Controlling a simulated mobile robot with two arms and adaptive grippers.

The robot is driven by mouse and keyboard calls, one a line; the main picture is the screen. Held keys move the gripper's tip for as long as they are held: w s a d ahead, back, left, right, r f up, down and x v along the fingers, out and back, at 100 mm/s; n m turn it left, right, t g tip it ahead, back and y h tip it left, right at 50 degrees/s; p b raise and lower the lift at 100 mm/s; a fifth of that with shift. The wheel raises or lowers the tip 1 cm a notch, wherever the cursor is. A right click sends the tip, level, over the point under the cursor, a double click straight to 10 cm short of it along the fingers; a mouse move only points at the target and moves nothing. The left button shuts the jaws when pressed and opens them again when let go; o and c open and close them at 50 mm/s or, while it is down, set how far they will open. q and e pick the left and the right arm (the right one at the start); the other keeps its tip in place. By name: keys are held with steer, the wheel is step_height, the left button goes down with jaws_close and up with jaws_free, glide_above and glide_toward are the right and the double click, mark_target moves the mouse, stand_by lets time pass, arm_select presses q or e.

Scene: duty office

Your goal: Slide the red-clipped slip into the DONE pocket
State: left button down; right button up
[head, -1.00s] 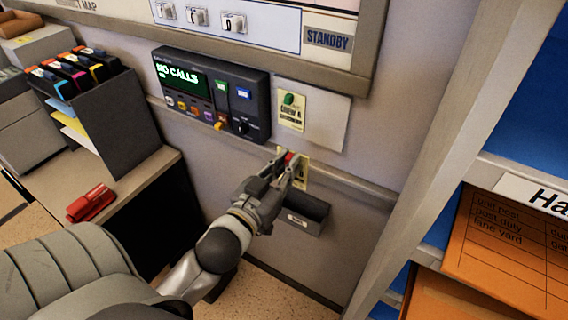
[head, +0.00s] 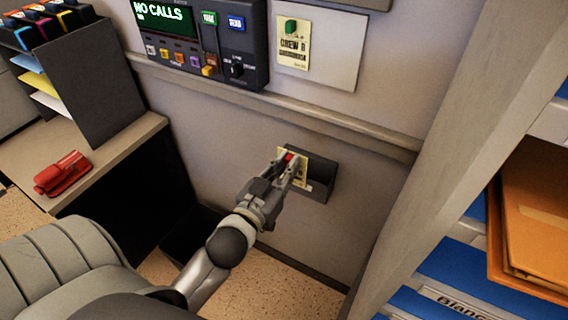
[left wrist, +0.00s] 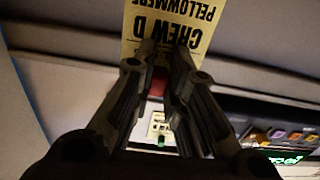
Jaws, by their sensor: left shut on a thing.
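My left gripper (head: 290,165) is shut on the red-clipped yellow slip (head: 301,171), at its red clip (head: 289,157). The slip hangs at the left part of a dark wall pocket (head: 320,172), overlapping it in the head view. I cannot tell whether its lower edge is inside or in front of the pocket. The pocket's label is mostly hidden and unreadable. In the left wrist view the slip (left wrist: 178,28) reads CREW D upside down, beyond the fingers (left wrist: 165,75), with the red clip (left wrist: 157,85) between them. My right gripper is out of view.
A green-clipped slip (head: 293,45) hangs on a pale wall panel (head: 335,50), above a wall rail (head: 270,105). A call console (head: 200,40) is left of it. A red stapler (head: 62,174) lies on the desk. Shelving with orange folders (head: 535,225) stands at right.

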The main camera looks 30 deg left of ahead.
arm_select(q)
steer(key=w, duration=0.8)
steer(key=shift+a+f+b, duration=0.2)
steer(key=shift+f+b, duration=0.15)
steer(key=shift+b, duration=0.05)
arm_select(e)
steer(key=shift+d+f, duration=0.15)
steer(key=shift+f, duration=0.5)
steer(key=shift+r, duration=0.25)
